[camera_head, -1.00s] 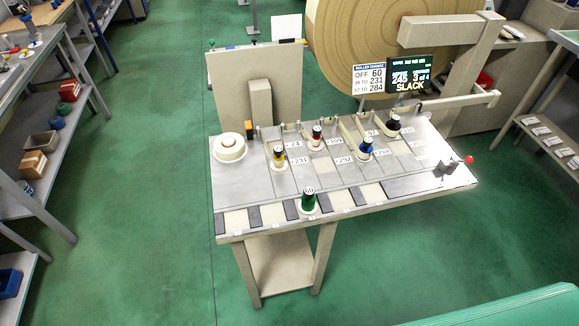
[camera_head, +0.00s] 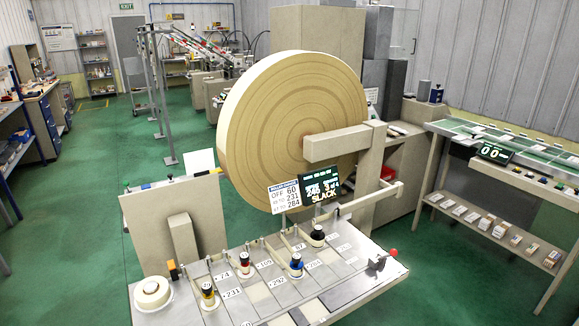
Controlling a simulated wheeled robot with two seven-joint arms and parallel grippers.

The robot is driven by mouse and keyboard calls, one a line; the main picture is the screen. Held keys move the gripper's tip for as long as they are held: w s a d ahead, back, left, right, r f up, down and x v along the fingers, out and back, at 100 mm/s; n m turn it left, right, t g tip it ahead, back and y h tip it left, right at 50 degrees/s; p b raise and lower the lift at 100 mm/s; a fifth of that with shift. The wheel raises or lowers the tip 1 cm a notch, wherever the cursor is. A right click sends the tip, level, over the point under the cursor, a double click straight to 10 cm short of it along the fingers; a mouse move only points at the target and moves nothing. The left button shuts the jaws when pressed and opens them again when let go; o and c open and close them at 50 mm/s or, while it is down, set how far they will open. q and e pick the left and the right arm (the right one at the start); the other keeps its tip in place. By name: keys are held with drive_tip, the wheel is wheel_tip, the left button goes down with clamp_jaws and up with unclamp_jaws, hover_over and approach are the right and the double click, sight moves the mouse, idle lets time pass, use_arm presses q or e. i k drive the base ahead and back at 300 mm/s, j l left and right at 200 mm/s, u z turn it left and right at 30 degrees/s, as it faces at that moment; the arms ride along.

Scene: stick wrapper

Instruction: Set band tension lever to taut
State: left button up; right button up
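The band tension lever is most likely the small grey fitting with a red knob (camera_head: 393,252) at the right end of the metal worktable (camera_head: 230,312). Its exact setting is too small to tell. Neither of my grippers shows in the head view.
A white "roller change" sign (camera_head: 285,196) hangs beside the display. Shelving (camera_head: 497,218) stands at the right. Green floor is open at the left.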

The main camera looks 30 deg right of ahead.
sight(393, 252)
drive_tip(key=z, duration=1.6)
